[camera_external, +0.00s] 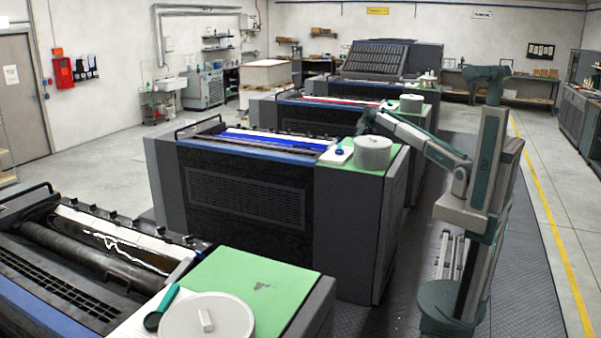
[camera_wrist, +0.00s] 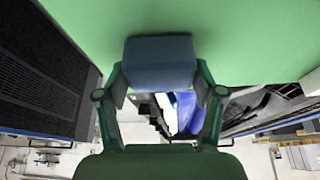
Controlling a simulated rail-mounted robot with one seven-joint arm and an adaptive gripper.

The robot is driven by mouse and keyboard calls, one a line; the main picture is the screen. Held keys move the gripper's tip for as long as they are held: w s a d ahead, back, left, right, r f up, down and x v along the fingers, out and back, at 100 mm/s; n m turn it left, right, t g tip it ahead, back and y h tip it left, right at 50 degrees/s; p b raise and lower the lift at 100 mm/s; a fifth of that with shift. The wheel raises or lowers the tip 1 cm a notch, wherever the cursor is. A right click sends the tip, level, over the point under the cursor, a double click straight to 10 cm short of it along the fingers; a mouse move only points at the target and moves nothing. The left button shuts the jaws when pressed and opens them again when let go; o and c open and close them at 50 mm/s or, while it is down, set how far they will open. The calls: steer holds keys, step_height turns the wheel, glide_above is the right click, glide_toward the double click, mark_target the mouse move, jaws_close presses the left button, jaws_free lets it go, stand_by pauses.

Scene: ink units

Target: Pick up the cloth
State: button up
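A blue-grey, block-shaped folded cloth (camera_wrist: 160,64) lies against the green top (camera_wrist: 260,35) in the wrist view, centred ahead of my gripper. My gripper (camera_wrist: 160,82) has its two green fingers spread wide, one at each side of the cloth. The fingertips are very close to its side edges; whether they touch it is unclear. In the external view my gripper (camera_external: 365,123) is over the middle press unit's green top (camera_external: 393,165), close to a white lidded tub (camera_external: 373,155). I cannot make out the cloth there; the tub and arm may hide it.
A small blue item on a white sheet (camera_external: 336,156) is beside the tub. The press with a blue roller (camera_external: 265,143) is to the left. The nearest unit holds another white tub (camera_external: 205,318) and a teal-handled tool (camera_external: 160,310). The walkway (camera_external: 530,260) right of my base is clear.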

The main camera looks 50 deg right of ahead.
steer(key=c, duration=0.3)
steer(key=shift+r, duration=0.8)
steer(key=s+a+r+b, duration=0.1)
steer(key=s+a+r, duration=0.1)
steer(key=s+r, duration=0.1)
steer(key=s+a+r+b, duration=0.1)
steer(key=s+r+b, duration=0.1)
steer(key=s+r, duration=0.2)
steer(key=s+a+r+b, duration=0.2)
steer(key=s+r, duration=0.2)
steer(key=s, duration=0.1)
steer(key=shift+s+a+r, duration=0.2)
steer(key=shift+s+a, duration=0.1)
steer(key=shift+s, duration=0.1)
